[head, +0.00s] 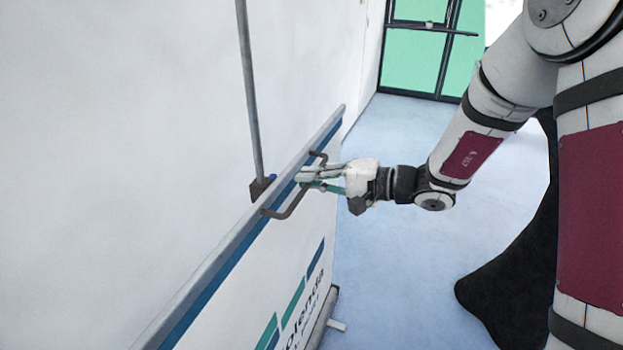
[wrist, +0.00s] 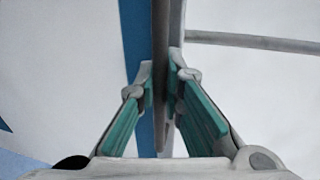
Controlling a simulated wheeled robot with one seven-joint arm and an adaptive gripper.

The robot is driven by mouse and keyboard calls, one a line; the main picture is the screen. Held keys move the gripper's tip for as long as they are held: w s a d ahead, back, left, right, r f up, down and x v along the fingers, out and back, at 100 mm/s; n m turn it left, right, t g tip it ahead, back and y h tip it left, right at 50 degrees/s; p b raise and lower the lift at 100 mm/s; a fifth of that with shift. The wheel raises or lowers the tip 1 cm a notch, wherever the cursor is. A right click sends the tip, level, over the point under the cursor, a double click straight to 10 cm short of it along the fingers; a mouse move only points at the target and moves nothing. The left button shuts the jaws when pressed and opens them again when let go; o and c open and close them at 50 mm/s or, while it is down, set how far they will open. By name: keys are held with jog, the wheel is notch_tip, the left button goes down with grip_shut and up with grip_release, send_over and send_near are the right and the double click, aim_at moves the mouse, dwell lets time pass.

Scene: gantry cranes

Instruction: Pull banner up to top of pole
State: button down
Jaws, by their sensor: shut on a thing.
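The banner (head: 262,300) is white with blue and green marks and dark lettering. It is partly drawn up from its base and has a grey top rail (head: 215,262) with a blue band below it. A dark bracket-shaped handle (head: 290,208) sticks out from the rail. My gripper (head: 305,178) is shut on the handle; in the wrist view the green-padded fingers (wrist: 160,85) stand on both sides of the dark bar (wrist: 160,40). The grey pole (head: 248,90) stands upright behind the rail, and its top is out of view. It also shows in the wrist view (wrist: 250,41).
The banner's base (head: 322,318) rests on the pale blue floor (head: 400,270). A white wall (head: 120,120) lies behind the banner. A green-glazed door (head: 415,60) stands at the back.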

notch_tip(320, 180, up, 54)
jog(key=p, duration=1.1)
jog(key=shift+f+p, duration=0.15)
jog(key=shift+p, duration=0.15)
jog(key=c, duration=1.7)
grip_release()
jog(key=shift+f, duration=0.1)
jog(key=v, duration=1.2)
jog(key=shift+d, duration=0.1)
jog(key=shift+f, duration=0.1)
